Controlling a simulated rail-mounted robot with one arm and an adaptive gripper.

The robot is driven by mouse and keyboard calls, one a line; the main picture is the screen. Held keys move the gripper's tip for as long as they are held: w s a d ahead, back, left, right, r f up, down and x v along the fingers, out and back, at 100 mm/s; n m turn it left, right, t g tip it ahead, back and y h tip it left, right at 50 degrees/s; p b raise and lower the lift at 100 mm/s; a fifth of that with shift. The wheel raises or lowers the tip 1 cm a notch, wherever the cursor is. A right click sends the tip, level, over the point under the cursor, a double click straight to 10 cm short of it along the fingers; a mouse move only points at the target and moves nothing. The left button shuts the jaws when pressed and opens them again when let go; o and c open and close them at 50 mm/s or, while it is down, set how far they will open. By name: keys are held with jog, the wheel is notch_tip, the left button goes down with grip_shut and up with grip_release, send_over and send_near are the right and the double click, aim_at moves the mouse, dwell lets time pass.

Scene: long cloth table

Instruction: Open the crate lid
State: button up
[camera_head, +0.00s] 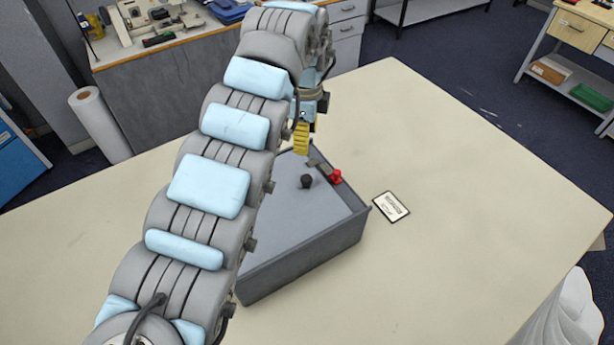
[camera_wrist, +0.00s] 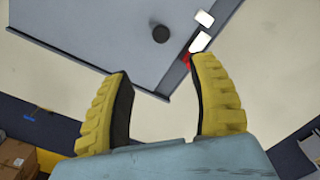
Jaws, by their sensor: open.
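A grey crate (camera_head: 310,255) stands on the cloth table, partly hidden behind my arm. Its flat grey lid (camera_head: 295,215) lies shut, level with the top. A round black knob (camera_head: 306,181) stands on the lid and also shows in the wrist view (camera_wrist: 160,33). A red piece (camera_head: 337,177) sits at the crate's edge near the knob; in the wrist view it is partly hidden by my right finger. My gripper (camera_head: 303,138) is above the crate's far edge. In the wrist view its yellow fingers (camera_wrist: 163,68) are apart and empty, short of the knob.
A small white label card (camera_head: 391,206) lies on the table (camera_head: 450,150) right of the crate. A white draped cloth form (camera_head: 570,315) stands at the lower right. The table right of the crate is otherwise clear. A workbench (camera_head: 170,80) stands behind.

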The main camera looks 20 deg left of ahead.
aim_at(307, 178)
notch_tip(307, 178, down, 15)
jog(key=p, duration=0.3)
jog(key=shift+f, duration=0.1)
jog(key=shift+d, duration=0.1)
grip_shut()
